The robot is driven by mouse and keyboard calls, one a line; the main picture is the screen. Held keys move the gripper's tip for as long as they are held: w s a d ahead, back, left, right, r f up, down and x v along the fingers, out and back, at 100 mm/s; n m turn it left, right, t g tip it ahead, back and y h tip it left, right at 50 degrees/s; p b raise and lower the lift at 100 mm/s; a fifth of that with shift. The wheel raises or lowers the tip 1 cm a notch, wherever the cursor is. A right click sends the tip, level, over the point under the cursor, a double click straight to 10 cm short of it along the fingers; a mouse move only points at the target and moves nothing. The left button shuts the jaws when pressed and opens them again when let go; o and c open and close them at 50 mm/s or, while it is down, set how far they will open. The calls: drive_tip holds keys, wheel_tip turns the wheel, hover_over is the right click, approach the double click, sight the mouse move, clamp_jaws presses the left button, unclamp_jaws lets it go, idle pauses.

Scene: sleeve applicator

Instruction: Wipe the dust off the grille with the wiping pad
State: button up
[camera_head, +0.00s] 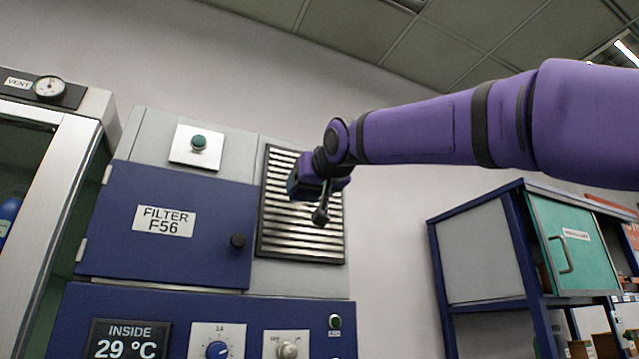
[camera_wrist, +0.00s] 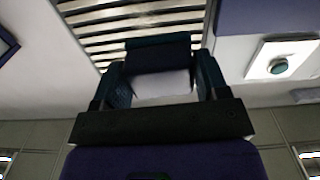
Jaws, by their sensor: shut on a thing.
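The grille (camera_head: 292,238) is a dark-framed panel of pale horizontal slats on the upper right of the cabinet front. It also shows at the top of the wrist view (camera_wrist: 120,22). My gripper (camera_head: 308,190) is in front of its upper middle and hides part of the slats. In the wrist view my gripper (camera_wrist: 161,82) is shut on the wiping pad (camera_wrist: 162,85), which shows a pale face and a dark edge between the two fingers. The pad is close to the grille; I cannot tell if it touches. No dust can be made out clearly.
A blue filter door (camera_head: 170,245) with a dark knob (camera_head: 237,240) is left of the grille. A green button (camera_head: 198,142) is above the door. Dials are below. A blue-framed shelf unit (camera_head: 485,250) stands at right, with bare wall between.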

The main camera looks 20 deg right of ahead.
drive_tip(key=shift+w, duration=2.6)
drive_tip(key=shift+w, duration=1)
drive_tip(key=shift+d, duration=0.1)
